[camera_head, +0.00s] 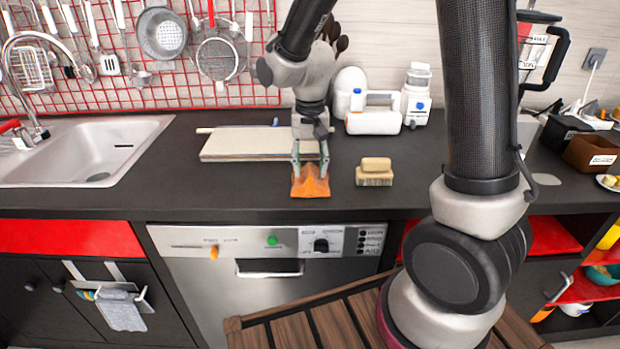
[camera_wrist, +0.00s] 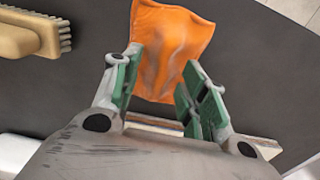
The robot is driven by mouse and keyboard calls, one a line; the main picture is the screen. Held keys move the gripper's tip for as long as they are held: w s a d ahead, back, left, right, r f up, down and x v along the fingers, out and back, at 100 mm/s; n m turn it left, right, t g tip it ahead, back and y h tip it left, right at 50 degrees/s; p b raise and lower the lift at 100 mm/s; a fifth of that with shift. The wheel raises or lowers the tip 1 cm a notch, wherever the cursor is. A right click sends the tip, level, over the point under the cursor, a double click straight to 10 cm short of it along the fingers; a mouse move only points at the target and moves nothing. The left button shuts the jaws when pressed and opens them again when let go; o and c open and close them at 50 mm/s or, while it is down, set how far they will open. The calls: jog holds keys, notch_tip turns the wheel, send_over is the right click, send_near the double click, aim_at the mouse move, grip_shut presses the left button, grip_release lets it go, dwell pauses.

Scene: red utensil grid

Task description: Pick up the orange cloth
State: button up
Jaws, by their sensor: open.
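The orange cloth (camera_head: 311,184) lies crumpled on the dark countertop near its front edge. My gripper (camera_head: 310,170) is right above the cloth, pointing down, with its fingers apart. In the wrist view the orange cloth (camera_wrist: 172,48) shows between and beyond the open green-padded fingers of my gripper (camera_wrist: 157,82). Whether the fingertips touch the cloth cannot be told.
A wooden scrubbing brush (camera_head: 375,172) sits just right of the cloth. White-edged boards (camera_head: 245,145) lie behind to the left. White bottles (camera_head: 415,95) stand behind to the right, and the sink (camera_head: 85,150) is far left. The front counter between sink and cloth is clear.

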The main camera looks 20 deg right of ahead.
aim_at(310, 167)
jog(key=shift+f, duration=0.9)
grip_shut()
jog(key=shift+r, duration=0.1)
notch_tip(310, 167, up, 10)
jog(key=shift+f, duration=0.1)
jog(key=c, duration=0.6)
grip_release()
jog(key=c, duration=0.3)
grip_shut()
